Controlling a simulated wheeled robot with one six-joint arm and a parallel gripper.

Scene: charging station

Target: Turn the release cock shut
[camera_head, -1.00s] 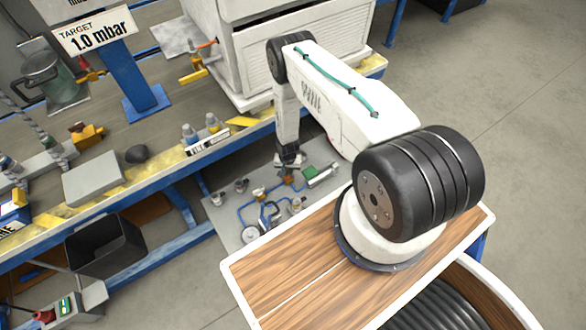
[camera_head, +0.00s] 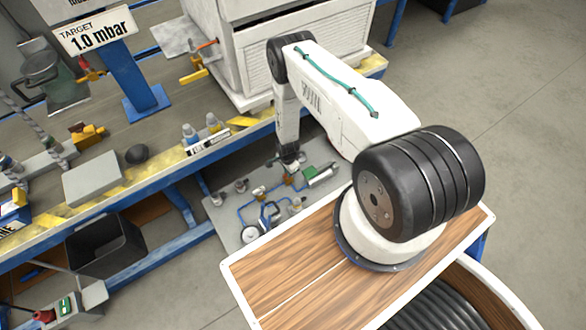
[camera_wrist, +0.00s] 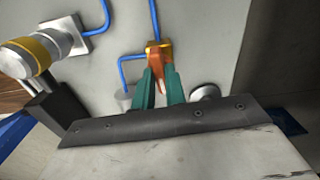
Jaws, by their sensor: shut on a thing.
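The release cock (camera_wrist: 158,50) is an orange and brass-coloured fitting on a pale grey panel (camera_wrist: 205,50), with blue tubing running to it. In the wrist view, the two green fingers of my gripper (camera_wrist: 158,76) are shut on its orange lever, one on each side. The lever points down the picture between the fingers. In the head view, my gripper (camera_head: 289,168) is low over the panel (camera_head: 232,236), and the cock is mostly hidden by it.
A fitting with a yellow band (camera_wrist: 32,50) stands at the wrist view's upper left. A round metal knob (camera_wrist: 205,92) is close to the right finger. The blue-framed bench (camera_head: 150,185) with a yellow-striped edge runs along the left of the panel.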

